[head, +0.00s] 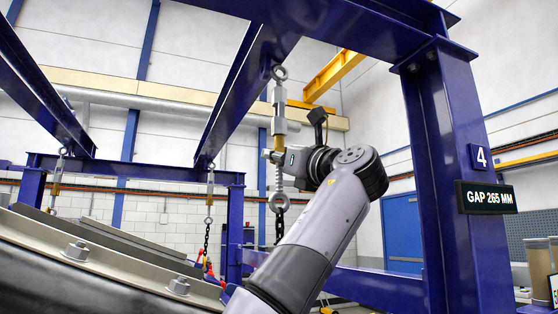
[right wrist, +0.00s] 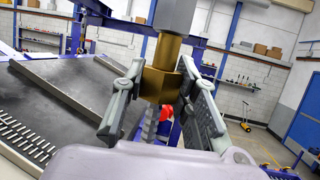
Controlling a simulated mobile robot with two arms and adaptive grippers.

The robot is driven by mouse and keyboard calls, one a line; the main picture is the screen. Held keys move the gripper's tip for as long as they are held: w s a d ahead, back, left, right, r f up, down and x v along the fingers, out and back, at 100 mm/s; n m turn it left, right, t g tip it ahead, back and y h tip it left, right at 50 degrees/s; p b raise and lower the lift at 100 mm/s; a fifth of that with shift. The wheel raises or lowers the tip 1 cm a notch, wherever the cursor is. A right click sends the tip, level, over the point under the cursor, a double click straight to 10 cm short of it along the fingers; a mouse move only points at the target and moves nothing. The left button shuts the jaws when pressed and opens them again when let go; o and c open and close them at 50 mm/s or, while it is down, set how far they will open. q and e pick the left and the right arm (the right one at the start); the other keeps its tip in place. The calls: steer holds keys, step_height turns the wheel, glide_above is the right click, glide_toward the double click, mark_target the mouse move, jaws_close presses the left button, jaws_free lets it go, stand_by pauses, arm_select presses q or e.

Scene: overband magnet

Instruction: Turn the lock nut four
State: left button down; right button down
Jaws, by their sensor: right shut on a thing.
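A turnbuckle hangs from the blue beam near post four in the head view, with a grey body (head: 279,104) above and an eye (head: 279,201) with chain below. My right gripper (head: 275,156) is at the turnbuckle just under the grey body. In the right wrist view the brass lock nut (right wrist: 159,84) sits between the two fingers of my right gripper (right wrist: 163,92), which is shut on it. The grey body (right wrist: 175,14) is above the nut, and a threaded rod (right wrist: 150,125) shows below it. My left gripper is out of view.
A blue post (head: 450,170) carries a "4" plate (head: 481,157) and a display (head: 486,198) reading "GAP 265 MM". Other hangers (head: 209,190) with chain stand farther left. A grey metal housing (head: 90,255) with bolts fills the lower left. Blue beams run overhead.

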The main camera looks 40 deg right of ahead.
steer(key=shift+y, duration=0.4)
steer(key=shift+f, duration=0.1)
steer(key=n+y+b, duration=0.1)
steer(key=y+b, duration=0.1)
steer(key=shift+n+y, duration=0.3)
steer(key=shift+n, duration=0.1)
steer(key=c, duration=1.2)
jaws_free()
steer(key=shift+o, duration=0.2)
